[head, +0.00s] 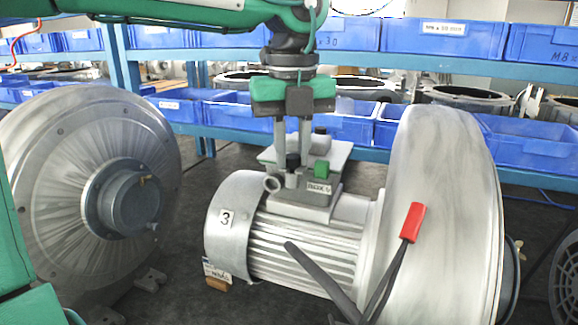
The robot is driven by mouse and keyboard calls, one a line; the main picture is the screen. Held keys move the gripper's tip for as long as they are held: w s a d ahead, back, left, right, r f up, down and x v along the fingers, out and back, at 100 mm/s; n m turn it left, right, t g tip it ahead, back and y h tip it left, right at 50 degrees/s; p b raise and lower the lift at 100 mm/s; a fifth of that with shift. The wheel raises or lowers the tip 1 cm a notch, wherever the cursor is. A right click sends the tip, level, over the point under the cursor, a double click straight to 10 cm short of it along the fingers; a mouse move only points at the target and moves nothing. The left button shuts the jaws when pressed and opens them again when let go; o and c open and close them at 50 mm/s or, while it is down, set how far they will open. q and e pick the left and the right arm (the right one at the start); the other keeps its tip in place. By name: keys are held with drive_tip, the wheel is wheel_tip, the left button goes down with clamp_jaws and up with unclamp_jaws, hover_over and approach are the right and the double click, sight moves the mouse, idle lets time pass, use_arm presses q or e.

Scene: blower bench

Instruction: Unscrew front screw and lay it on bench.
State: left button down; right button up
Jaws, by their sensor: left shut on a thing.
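The blower's grey motor (308,245) lies on the bench with a terminal box (303,208) on top. My left gripper (292,156) points straight down over this box. Its two fingers stand a little apart, shut on the dark-headed front screw (293,163). The screw stands upright above the near side of the box. I cannot tell whether its lower end is still in the thread. A green block (322,171) sits just right of it, and a dark knob (320,131) stands behind. My right gripper is not in view.
The large blower housing (440,200) rises right of the motor. Another round housing (85,180) stands at the left. Shelves with blue bins (440,38) line the back.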

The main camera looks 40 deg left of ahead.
use_arm(q)
drive_tip(key=n, duration=0.6)
drive_tip(key=shift+s+d+f+n+b, duration=0.1)
drive_tip(key=shift+d+f+n+b, duration=0.05)
drive_tip(key=shift+n+b, duration=0.15)
drive_tip(key=n, duration=0.5)
drive_tip(key=shift+n+b, duration=0.3)
drive_tip(key=shift+n, duration=0.1)
drive_tip(key=c, duration=1.6)
unclamp_jaws()
drive_tip(key=shift+o, duration=0.2)
drive_tip(key=shift+s, duration=0.2)
drive_tip(key=shift+a, duration=0.2)
